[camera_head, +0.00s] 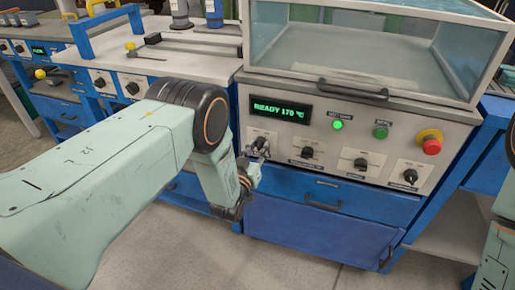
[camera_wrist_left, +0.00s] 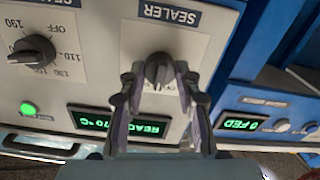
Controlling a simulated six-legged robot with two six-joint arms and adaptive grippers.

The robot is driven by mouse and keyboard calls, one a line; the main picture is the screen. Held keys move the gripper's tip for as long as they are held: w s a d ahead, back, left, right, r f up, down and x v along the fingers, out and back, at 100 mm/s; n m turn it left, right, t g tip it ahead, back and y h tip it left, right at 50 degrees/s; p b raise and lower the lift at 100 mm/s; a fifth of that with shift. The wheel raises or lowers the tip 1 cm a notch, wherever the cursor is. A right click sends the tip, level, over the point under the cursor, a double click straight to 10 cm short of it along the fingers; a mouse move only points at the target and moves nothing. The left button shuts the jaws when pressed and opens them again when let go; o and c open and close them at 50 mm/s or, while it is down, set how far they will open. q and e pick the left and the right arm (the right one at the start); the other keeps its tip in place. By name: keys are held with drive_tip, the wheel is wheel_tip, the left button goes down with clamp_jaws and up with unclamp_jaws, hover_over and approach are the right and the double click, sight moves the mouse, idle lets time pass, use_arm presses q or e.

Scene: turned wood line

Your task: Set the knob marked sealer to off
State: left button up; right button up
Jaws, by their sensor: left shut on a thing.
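The sealer knob (camera_wrist_left: 158,66) is a dark round knob on a white plate under a label (camera_wrist_left: 168,14) reading SEALER, upside down in the left wrist view. My left gripper (camera_wrist_left: 158,78) has its two fingers on either side of it and is shut on it. Which way the knob points cannot be told, and the fingers cover part of its plate. In the head view my left gripper (camera_head: 252,160) is at the leftmost knob of the machine's front panel and hides most of it. My right gripper is out of view.
The panel (camera_head: 290,135) carries a display (camera_head: 280,109) reading READY 170 °C, a lit green lamp (camera_head: 338,125), a green button (camera_head: 381,133), a red stop button (camera_head: 431,142) and more knobs (camera_head: 307,152) to the right. A handled glass hood (camera_head: 350,60) is above, a blue drawer (camera_head: 330,195) below.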

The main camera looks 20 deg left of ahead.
use_arm(q)
drive_tip(key=n, duration=0.6)
drive_tip(key=shift+p, duration=0.3)
drive_tip(key=shift+n, duration=0.3)
drive_tip(key=o, duration=1.2)
drive_tip(key=shift+c, duration=0.2)
drive_tip(key=shift+s, duration=0.1)
drive_tip(key=s, duration=1.2)
drive_tip(key=shift+a, duration=0.2)
